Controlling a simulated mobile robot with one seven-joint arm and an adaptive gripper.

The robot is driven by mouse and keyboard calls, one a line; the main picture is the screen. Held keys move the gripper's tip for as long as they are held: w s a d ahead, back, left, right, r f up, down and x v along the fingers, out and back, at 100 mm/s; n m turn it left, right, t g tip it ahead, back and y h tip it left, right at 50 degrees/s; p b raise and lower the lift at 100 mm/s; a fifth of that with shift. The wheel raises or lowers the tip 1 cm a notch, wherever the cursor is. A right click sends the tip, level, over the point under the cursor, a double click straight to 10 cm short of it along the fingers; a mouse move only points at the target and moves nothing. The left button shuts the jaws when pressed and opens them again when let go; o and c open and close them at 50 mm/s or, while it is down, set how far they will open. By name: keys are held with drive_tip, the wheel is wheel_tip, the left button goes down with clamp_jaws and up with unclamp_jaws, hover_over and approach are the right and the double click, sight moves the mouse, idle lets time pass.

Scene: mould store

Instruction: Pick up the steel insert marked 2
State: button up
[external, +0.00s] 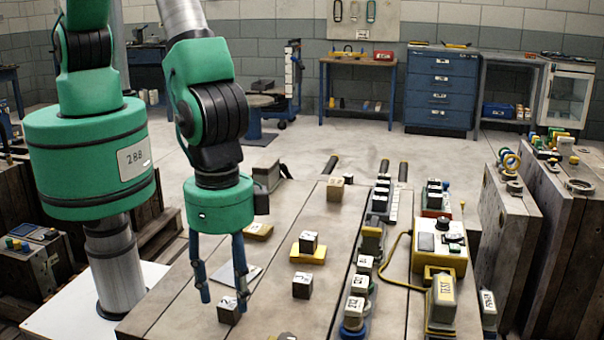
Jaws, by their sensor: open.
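Several small dark cubes with pale marked faces are on the wooden bench. One cube (228,310) sits low in the view, right by my fingertips. Another cube (302,285) sits to its right, and a third cube (308,240) rests on a yellow pad (308,255) farther back. The marks are too small to read surely, so I cannot tell which is the steel insert marked 2. My gripper (224,302) points down with its two blue fingers apart and nothing held between them. Its fingertips appear around or just above the nearest cube; I cannot tell the exact height.
A row of marked blocks (359,284) runs along the bench to the right. Beside it are a yellow control box (438,250) with a cable and a yellow-labelled block (442,292).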

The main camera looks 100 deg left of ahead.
sight(231, 303)
drive_tip(key=shift+w+f+b, duration=0.15)
drive_tip(key=shift+f+b, duration=0.2)
drive_tip(key=shift+f, duration=1.6)
drive_tip(key=shift+d, duration=0.1)
clamp_jaws()
drive_tip(key=shift+r, duration=0.2)
drive_tip(key=shift+r, duration=0.6)
wheel_tip(231, 303, up, 2)
drive_tip(key=shift+r+p, duration=0.1)
drive_tip(key=shift+p, duration=0.35)
drive_tip(key=s+a, duration=0.3)
drive_tip(key=s, duration=0.1)
drive_tip(key=s+a+r+p, duration=0.1)
drive_tip(key=s+a, duration=0.1)
drive_tip(key=s, duration=0.3)
drive_tip(key=s+a, duration=0.3)
drive_tip(key=s, duration=0.1)
drive_tip(key=shift+s+a+r, duration=0.15)
drive_tip(key=shift+s+a, duration=0.15)
